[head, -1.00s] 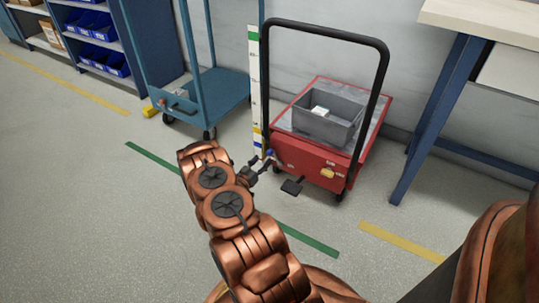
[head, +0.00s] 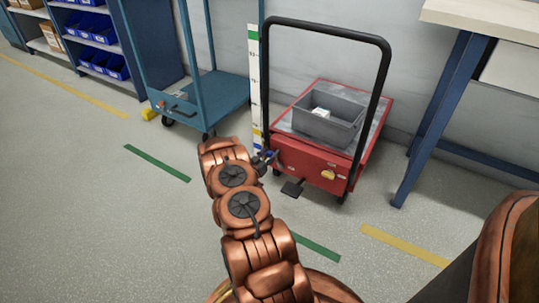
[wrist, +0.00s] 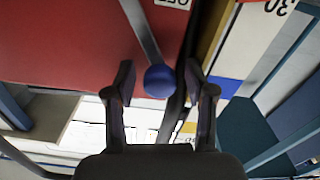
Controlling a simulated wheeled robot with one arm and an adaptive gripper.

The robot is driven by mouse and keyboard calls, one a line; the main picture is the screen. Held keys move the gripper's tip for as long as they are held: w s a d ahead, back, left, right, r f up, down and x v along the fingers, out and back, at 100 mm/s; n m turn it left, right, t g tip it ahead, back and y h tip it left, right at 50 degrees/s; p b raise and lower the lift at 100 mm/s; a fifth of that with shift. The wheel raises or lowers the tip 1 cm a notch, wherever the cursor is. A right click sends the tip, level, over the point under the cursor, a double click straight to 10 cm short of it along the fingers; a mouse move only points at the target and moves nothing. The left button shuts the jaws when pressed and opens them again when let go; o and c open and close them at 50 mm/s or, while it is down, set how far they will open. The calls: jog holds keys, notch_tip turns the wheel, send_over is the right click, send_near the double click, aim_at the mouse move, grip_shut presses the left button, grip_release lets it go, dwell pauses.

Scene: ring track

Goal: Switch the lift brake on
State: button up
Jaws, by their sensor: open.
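The red lift cart (head: 310,163) stands by the wall with a black push handle (head: 384,95). A lever (wrist: 143,30) with a blue ball knob (wrist: 160,82) runs along its red side in the wrist view. The knob also shows small in the head view (head: 270,154), at the cart's left front corner. My gripper (wrist: 159,85) is open, with the knob in line between its two fingers; I cannot tell whether either touches it. In the head view my arm partly hides the gripper. A black foot pedal (head: 292,188) sticks out low at the cart's front.
A grey bin (head: 328,118) with a white item sits on the cart. A scale strip (head: 254,90) stands left of it. A blue trolley (head: 215,95) is to the left, a workbench (head: 490,25) to the right. The floor in front is clear.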

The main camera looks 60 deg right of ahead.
grip_shut()
dwell(0.3)
